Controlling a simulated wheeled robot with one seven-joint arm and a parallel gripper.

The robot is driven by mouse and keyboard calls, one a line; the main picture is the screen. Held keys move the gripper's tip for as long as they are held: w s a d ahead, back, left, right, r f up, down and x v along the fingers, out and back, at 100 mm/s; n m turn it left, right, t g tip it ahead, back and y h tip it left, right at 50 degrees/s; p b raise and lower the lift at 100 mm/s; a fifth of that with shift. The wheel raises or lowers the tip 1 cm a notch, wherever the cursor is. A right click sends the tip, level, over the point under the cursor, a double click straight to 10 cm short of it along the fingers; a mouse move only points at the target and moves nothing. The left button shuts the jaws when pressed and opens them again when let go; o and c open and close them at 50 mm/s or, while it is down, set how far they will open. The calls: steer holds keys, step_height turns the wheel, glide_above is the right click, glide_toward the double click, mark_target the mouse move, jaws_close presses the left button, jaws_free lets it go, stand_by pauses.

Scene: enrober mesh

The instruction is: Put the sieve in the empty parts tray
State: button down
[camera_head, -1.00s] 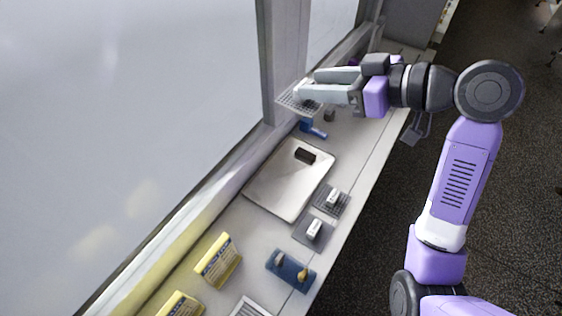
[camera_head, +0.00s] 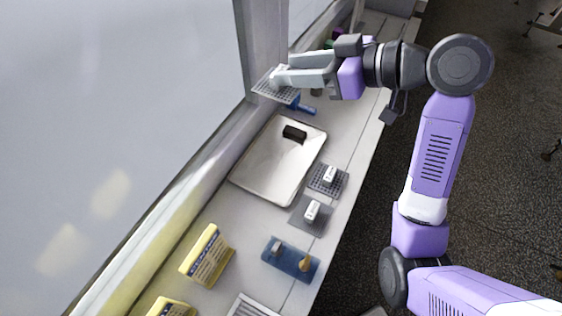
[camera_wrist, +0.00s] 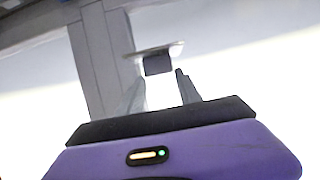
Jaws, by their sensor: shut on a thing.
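My gripper (camera_head: 284,78) is shut on the sieve (camera_head: 268,88), a flat grey mesh plate with a pale grip. It holds the sieve above the far part of the bench, beside the window post. In the wrist view the sieve (camera_wrist: 158,50) shows edge-on as a thin plate with a dark block, between the fingertips (camera_wrist: 158,84). A large pale tray (camera_head: 262,178) lies on the bench nearer than the sieve, with a black block (camera_head: 295,133) inside at its far end. I cannot tell whether this is the tray named in the task.
A blue-handled tool (camera_head: 304,108) lies beyond the tray. Mesh plates with white blocks (camera_head: 329,175) (camera_head: 312,211) lie to its right. A blue holder (camera_head: 276,262), yellow boxes (camera_head: 207,256) and a slatted white piece (camera_head: 248,308) are nearer. The window post (camera_head: 264,50) stands close to the sieve.

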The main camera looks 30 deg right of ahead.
step_height(320, 180, down, 3)
steer(key=shift+f+b, duration=0.1)
steer(key=shift+b, duration=0.85)
glide_above(293, 161)
steer(key=f, duration=1.9)
steer(key=shift+w+a+f, duration=0.1)
steer(key=shift+w+f, duration=0.1)
steer(key=shift+f, duration=0.15)
steer(key=shift+f+b, duration=0.1)
steer(key=shift+b, duration=0.25)
steer(key=c, duration=0.8)
jaws_free()
steer(key=shift+s+r, duration=0.1)
steer(key=shift+r, duration=0.1)
steer(key=v, duration=1.2)
steer(key=shift+b, duration=0.3)
